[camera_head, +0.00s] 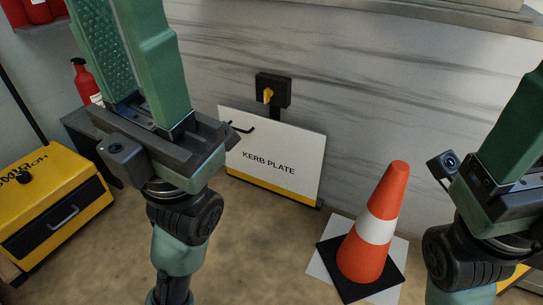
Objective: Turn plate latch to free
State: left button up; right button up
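The plate latch is a black block (283,91) with a small yellow knob (268,95), on the wall just above the plate. The knob looks roughly upright. The white kerb plate (300,150), marked "KERB PLATE" with a yellow lower band, stands against the wall below it. A thin dark hook-shaped part (240,127) shows at its upper left. My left gripper (132,45) is in front and left of the plate, hiding its left edge; its green fingers run off the top. My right gripper (520,110) is at the right edge, partly cut off. Neither is seen touching the latch.
An orange and white cone (374,228) stands on a black base right of the plate. A yellow box (58,205) with a dark drawer front is at the left, near a red extinguisher (84,82). Floor between plate and cone looks clear.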

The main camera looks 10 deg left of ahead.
aim_at(268, 93)
jog(key=i+j+u, duration=0.1)
jog(key=j+u, duration=0.25)
jog(key=i+j+u, duration=0.15)
jog(key=u, duration=0.25)
jog(key=i+j+u, duration=0.15)
jog(key=u, duration=0.2)
jog(key=j, duration=0.1)
